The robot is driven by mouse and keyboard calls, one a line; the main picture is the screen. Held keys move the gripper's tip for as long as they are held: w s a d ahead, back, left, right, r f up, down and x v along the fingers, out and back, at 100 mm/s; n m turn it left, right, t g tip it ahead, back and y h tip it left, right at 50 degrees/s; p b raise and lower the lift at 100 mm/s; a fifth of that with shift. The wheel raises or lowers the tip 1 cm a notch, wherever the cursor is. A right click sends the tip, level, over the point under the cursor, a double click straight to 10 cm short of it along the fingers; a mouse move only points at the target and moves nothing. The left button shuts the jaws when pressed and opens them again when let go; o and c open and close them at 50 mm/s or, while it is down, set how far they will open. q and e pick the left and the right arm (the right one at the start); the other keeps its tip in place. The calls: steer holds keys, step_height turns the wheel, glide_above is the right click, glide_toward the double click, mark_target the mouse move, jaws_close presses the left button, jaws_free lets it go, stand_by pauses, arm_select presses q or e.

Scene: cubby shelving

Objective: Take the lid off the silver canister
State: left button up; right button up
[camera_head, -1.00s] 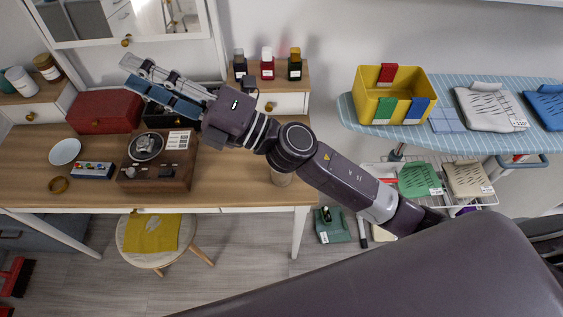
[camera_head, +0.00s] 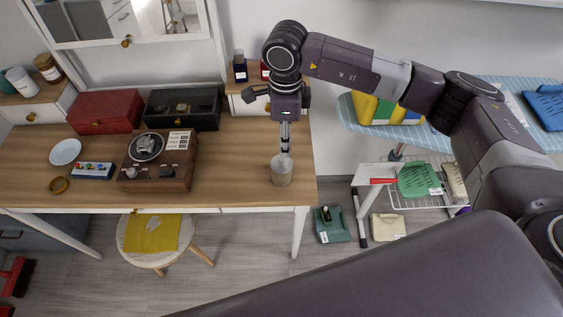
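The silver canister (camera_head: 281,174) stands upright near the right end of the wooden desk. Its pale top is partly hidden by my fingers, so the lid's outline is hard to make out. My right gripper (camera_head: 285,151) points straight down over the canister, with its fingertips at or just above the top. The fingers are seen edge-on, so I cannot tell their spacing or whether they touch the lid. My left gripper is out of view.
Desk around the canister is clear.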

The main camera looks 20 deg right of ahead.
mark_target(281, 159)
steer(key=f+p, duration=0.1)
steer(key=f, duration=0.1)
steer(key=f+p, duration=0.1)
steer(key=f, duration=0.1)
steer(key=f+p, duration=0.1)
steer(key=f, duration=0.1)
steer(key=shift+a+f, duration=0.2)
steer(key=shift+a, duration=0.2)
steer(key=shift+w+f, duration=0.1)
steer(key=shift+f, duration=0.25)
steer(key=shift+c, duration=0.3)
jaws_close()
